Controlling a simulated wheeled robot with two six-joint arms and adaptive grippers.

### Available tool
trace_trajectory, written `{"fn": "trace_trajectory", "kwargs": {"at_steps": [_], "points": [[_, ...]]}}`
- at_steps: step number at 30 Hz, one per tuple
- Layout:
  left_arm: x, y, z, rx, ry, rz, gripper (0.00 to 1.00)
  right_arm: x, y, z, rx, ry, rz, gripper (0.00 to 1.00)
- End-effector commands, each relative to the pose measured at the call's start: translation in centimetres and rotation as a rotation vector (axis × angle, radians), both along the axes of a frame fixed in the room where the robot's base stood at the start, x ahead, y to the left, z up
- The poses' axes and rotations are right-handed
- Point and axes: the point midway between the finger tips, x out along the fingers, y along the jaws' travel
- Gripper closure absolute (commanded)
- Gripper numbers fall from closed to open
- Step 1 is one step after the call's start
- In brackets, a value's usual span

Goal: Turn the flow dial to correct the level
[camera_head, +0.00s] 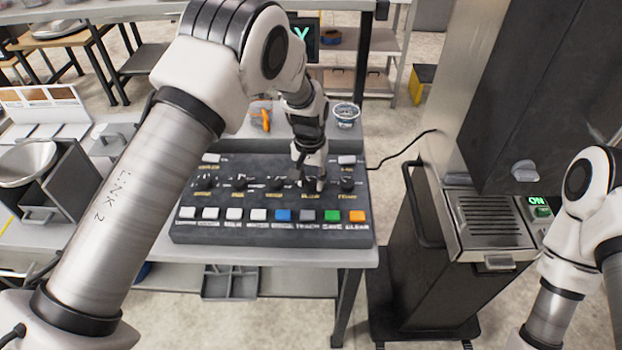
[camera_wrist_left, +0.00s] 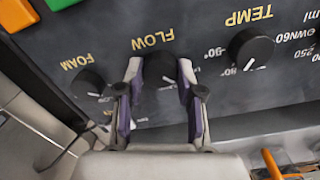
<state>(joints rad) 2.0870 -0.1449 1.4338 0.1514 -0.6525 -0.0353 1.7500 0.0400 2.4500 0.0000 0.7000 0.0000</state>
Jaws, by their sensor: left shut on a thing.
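The dark control panel (camera_head: 235,238) lies on the table in the head view, with a row of black dials and a row of coloured buttons. The black flow dial (camera_wrist_left: 160,70), labelled FLOW, sits between the dials marked FOAM (camera_wrist_left: 90,84) and TEMP (camera_wrist_left: 250,48) in the left wrist view. My left gripper (camera_wrist_left: 161,78) is shut on the flow dial, one finger on each side; in the head view the gripper (camera_head: 310,178) reaches down onto the panel and largely hides this dial. My right gripper is out of view.
A dark screen (camera_head: 303,36) with a green letter stands behind, partly covered by my left arm. An orange-handled item (camera_head: 264,118) and a small round tub (camera_head: 345,112) stand behind the panel. A tall dispenser machine (camera_head: 490,215) is at the right.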

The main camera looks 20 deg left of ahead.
Motion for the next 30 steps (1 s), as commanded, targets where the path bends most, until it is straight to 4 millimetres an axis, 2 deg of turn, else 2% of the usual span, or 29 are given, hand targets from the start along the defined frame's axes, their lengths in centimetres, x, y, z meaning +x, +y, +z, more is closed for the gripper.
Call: {"fn": "trace_trajectory", "kwargs": {"at_steps": [12, 30], "points": [[0.02, 0.01, 0.0, 0.0, -0.001, 0.24, 0.98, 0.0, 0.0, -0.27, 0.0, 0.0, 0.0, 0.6], [0.01, 0.0, 0.03, 0.0, -0.001, 0.285, 0.98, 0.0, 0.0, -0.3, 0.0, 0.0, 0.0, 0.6]]}}
